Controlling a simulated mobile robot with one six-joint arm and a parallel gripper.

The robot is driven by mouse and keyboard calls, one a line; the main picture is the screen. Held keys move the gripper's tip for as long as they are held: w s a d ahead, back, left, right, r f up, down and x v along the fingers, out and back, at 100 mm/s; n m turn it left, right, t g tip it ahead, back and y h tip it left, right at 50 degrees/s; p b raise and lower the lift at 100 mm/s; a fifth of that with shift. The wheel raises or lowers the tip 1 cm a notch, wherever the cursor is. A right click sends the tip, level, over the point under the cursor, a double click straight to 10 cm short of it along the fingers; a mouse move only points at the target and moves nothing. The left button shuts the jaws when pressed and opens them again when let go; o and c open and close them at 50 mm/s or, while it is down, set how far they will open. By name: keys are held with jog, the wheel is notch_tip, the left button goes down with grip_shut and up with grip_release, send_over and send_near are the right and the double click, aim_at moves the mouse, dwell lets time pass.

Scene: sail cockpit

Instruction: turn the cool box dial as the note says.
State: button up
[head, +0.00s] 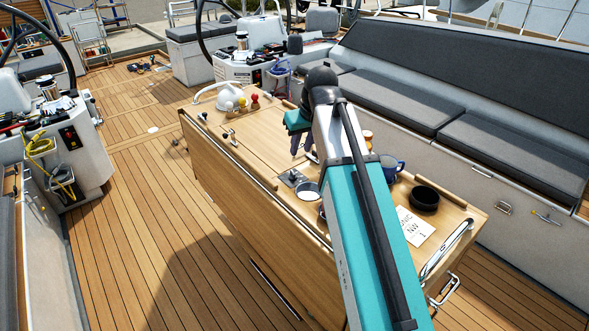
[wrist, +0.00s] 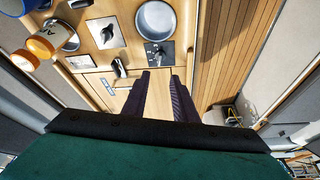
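The note (head: 412,226) is a white sheet on the right end of the wooden table, partly covered by my arm. I can read "NW" and "1" and part of a word ending in "NIC". I cannot tell which is the cool box dial. My gripper (head: 304,154) points down over the table, open and empty, apart from both knobs.
A metal bowl (head: 307,191), a blue mug (head: 391,166) and a black bowl (head: 425,198) stand on the table. An orange-capped bottle (wrist: 46,42) is at left in the wrist view. A steel rail (head: 446,250) edges the table. The deck (head: 150,220) at left is clear.

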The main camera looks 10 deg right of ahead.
aim_at(293, 173)
jog(key=shift+f, duration=0.1)
dwell(0.3)
jog(key=shift+p+x, duration=1.95)
jog(key=shift+x, duration=4.95)
jog(key=shift+w, duration=0.15)
grip_shut()
